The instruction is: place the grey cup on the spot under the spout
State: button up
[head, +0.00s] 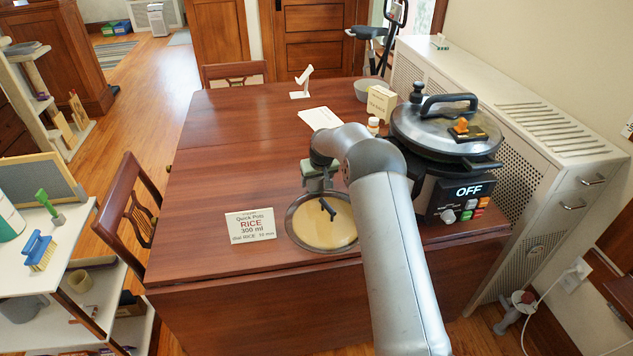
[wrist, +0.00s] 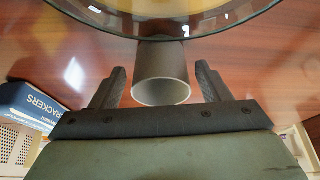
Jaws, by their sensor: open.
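My gripper (head: 328,207) hangs over a round, dark-rimmed dish (head: 293,229) with a tan inside, on the brown table. In the wrist view my gripper (wrist: 159,76) is open, its two dark fingers spread apart. A hollow grey cylinder, seemingly the grey cup (wrist: 161,68), shows between the fingers, its round opening facing the camera. Gaps show on both sides of it. The glassy rim of a round dish (wrist: 85,15) crosses above it. I cannot pick out the cup in the head view, where my arm hides part of the table. I cannot make out a spout or its spot.
A cooker (head: 440,160) showing OFF stands right of my arm. A RICE sign (head: 251,226) stands left of the dish. A box (head: 381,101), a grey bowl (head: 368,90) and a white stand (head: 303,80) are farther back. The table's left side is clear. A crackers box (wrist: 32,105) shows in the wrist view.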

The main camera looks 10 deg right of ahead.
jog(key=s+r+g+b, duration=0.1)
jog(key=s+r, duration=1.3)
jog(key=r, duration=0.1)
jog(key=s+r+m+g, duration=0.1)
jog(key=s+r+g, duration=0.1)
jog(key=s, duration=2.3)
jog(key=shift+s+d+r+h, duration=0.2)
jog(key=shift+d+r+h, duration=0.15)
jog(key=shift+r, duration=0.3)
jog(key=shift+o, duration=0.4)
jog(key=s+f+g, duration=0.1)
jog(key=s+f, duration=0.2)
jog(key=s, duration=1)
jog(key=shift+s+d+m, duration=0.25)
jog(key=shift+d+m, duration=0.05)
jog(key=shift+m, duration=0.1)
